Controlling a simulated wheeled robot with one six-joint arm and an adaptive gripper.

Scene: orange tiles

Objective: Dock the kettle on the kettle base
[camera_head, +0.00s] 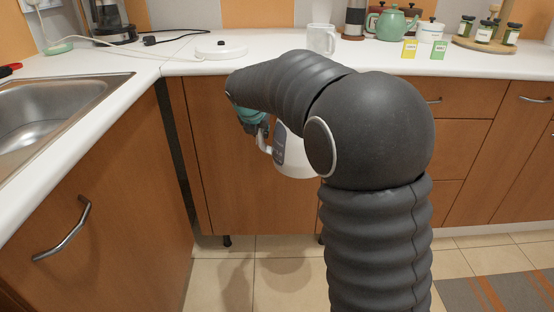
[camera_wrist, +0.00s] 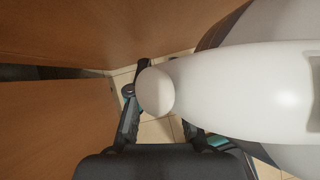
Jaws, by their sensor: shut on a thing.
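The white kettle (camera_head: 292,158) hangs in the air in front of the cabinet doors, below the counter edge, partly hidden behind my arm. My gripper (camera_head: 262,131) is shut on the kettle's handle. In the wrist view the white kettle handle (camera_wrist: 235,90) runs to the right from between the fingers of my gripper (camera_wrist: 158,120), with the grey-white body behind it.
A white mug (camera_head: 321,39) stands on the counter right of the base. A cord (camera_head: 110,43) runs left from the base to the wall socket. A green teapot (camera_head: 391,24), small boxes and jars stand farther right. The sink (camera_head: 50,105) is at left. The counter edge lies between kettle and base.

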